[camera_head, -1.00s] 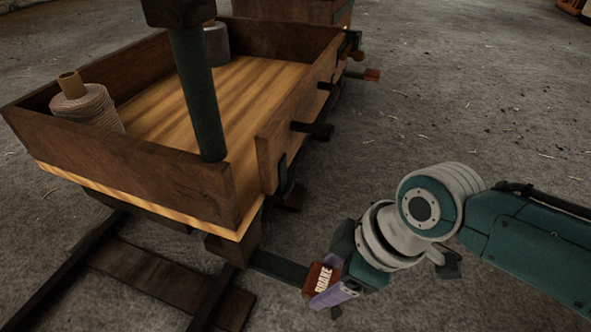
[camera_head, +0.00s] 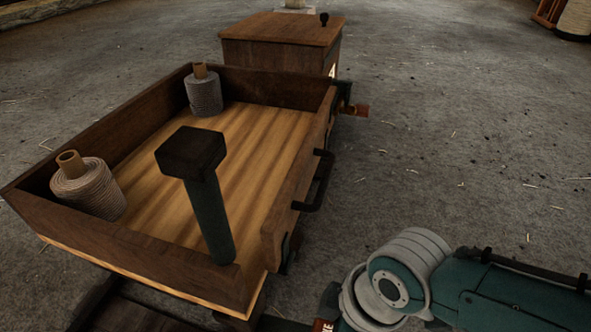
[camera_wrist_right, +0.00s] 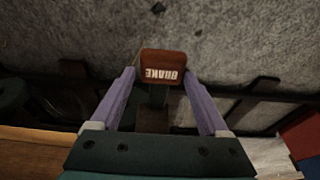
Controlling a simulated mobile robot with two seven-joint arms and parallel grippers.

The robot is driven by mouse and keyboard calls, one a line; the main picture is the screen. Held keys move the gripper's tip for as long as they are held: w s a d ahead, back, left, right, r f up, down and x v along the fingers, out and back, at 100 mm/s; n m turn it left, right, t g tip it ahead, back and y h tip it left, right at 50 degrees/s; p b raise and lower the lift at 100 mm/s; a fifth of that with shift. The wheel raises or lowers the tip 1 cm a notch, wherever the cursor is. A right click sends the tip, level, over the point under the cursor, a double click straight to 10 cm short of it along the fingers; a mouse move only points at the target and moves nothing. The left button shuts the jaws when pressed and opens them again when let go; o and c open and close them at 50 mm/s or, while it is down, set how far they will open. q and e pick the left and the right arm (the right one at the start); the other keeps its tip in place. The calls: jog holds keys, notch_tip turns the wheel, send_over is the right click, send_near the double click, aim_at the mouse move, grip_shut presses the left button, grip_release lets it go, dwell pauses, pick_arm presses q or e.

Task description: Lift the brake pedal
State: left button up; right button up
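The brake pedal is a red-brown block with white BRAKE lettering. It shows in the right wrist view (camera_wrist_right: 163,66), and only its top edge shows at the bottom of the head view (camera_head: 321,325). My right gripper (camera_wrist_right: 160,74) has its two purple fingers spread, one on each side of the pedal. A thin gap shows at the left finger; I cannot tell whether the right finger touches. In the head view the fingers are below the frame edge. My left gripper is not in view.
A wooden cart (camera_head: 130,245) fills the left, holding two twine spools (camera_head: 88,187) (camera_head: 203,92). A dark-topped green post (camera_head: 212,220) rises at its near corner. A wooden box (camera_head: 280,40) stands behind. The floor to the right (camera_head: 470,150) is clear.

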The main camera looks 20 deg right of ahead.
jog(key=shift+o, duration=1.4)
jog(key=shift+w, duration=0.1)
jog(key=shift+d, duration=0.1)
jog(key=p+v, duration=0.9)
jog(key=shift+r, duration=0.4)
